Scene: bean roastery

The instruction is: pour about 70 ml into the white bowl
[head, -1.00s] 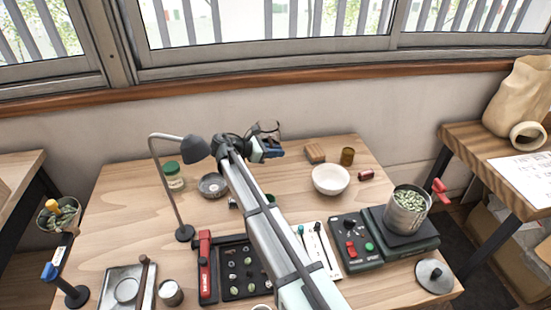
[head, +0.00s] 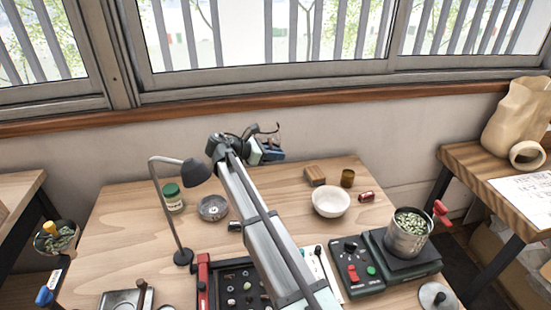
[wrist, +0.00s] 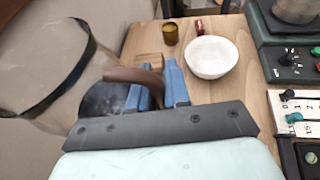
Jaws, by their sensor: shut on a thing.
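The white bowl (head: 331,201) stands upright on the wooden table, right of my gripper; it looks empty in the wrist view (wrist: 211,57). My gripper (head: 268,152) is raised above the far part of the table, left of and beyond the bowl in the picture. Its blue fingers (wrist: 157,88) are shut on the brown handle of a clear glass jug (wrist: 62,85) with a dark band. The jug is off to the left of the bowl and apart from it. In the head view the jug is small and partly hidden, so its contents cannot be told.
A wooden block (head: 315,176), an amber jar (head: 347,178) and a red cylinder (head: 367,197) lie close around the bowl. A metal pot of green beans (head: 408,235) stands on a dark device at right. A lamp (head: 180,215) and green-lidded jar (head: 173,198) are left.

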